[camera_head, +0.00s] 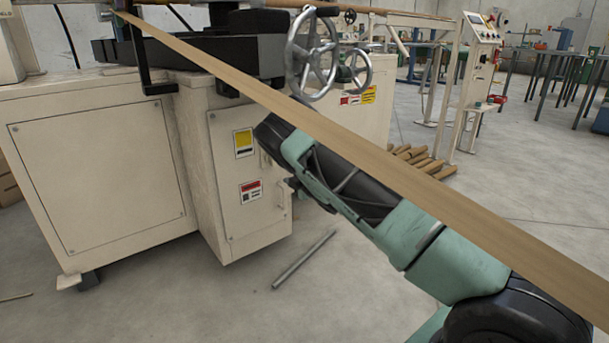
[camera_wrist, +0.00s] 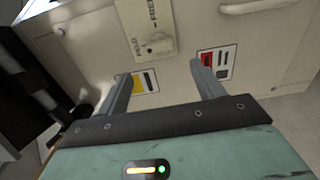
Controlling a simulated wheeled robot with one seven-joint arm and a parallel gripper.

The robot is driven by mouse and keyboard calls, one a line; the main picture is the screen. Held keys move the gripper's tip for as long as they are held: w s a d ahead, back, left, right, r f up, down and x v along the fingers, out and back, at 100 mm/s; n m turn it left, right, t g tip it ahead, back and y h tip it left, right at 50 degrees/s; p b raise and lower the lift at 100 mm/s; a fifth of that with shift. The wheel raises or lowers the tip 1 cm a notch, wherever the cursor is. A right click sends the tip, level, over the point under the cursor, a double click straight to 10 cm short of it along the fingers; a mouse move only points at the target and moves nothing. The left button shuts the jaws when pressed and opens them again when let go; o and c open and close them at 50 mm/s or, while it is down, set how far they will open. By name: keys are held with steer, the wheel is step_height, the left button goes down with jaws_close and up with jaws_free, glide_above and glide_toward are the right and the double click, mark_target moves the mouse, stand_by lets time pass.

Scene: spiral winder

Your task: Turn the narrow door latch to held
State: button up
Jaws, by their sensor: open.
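The narrow door (camera_head: 228,205) is a cream panel on the front of the machine cabinet, with a yellow label and a red label. In the wrist view, the latch (camera_wrist: 157,46) is a small pale knob on a cream plate (camera_wrist: 135,17) with dark markings. I cannot read its setting. My gripper (camera_wrist: 160,75) is open and empty, facing the door. Its two fingers stand apart below the latch in the picture, and the knob lies beyond the gap between them. I see no contact. In the head view my arm largely hides the latch area.
A pale door handle (camera_wrist: 256,6) is near the latch plate. A long brown strip (camera_head: 330,120) crosses above my arm. Handwheels (camera_head: 312,55) stand above the cabinet. A metal rod (camera_head: 303,260) lies on the floor, with open floor around it.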

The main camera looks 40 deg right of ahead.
steer(key=s+p, duration=0.2)
steer(key=s, duration=0.6)
steer(key=shift+s, duration=0.4)
steer(key=shift+w, duration=0.1)
steer(key=s+a+r+m+g, duration=0.2)
steer(key=s+a+m+g, duration=0.15)
steer(key=a, duration=0.55)
steer(key=s+a+r+m+g+p, duration=0.1)
steer(key=s+a+r+m+g, duration=0.2)
steer(key=a, duration=0.6)
steer(key=s+a+r+m+g, duration=0.1)
steer(key=s+a+m+g, duration=0.3)
steer(key=a, duration=0.4)
steer(key=s+a+r+g+y, duration=0.1)
steer(key=s+a+r+g, duration=0.1)
steer(key=s+a, duration=0.4)
steer(key=s+a+r+g+y, duration=0.1)
steer(key=s+a+r+g, duration=0.15)
steer(key=s, duration=0.55)
steer(key=s+r+g+h+p, duration=0.1)
steer(key=s+r+g+h, duration=0.2)
steer(key=s, duration=1.6)
step_height(320, 180, up, 39)
steer(key=y+p, duration=0.1)
steer(key=p, duration=3.7)
steer(key=shift+w+a+f, duration=0.15)
steer(key=shift+w+a, duration=0.1)
steer(key=shift+w, duration=0.05)
steer(key=shift+m, duration=0.25)
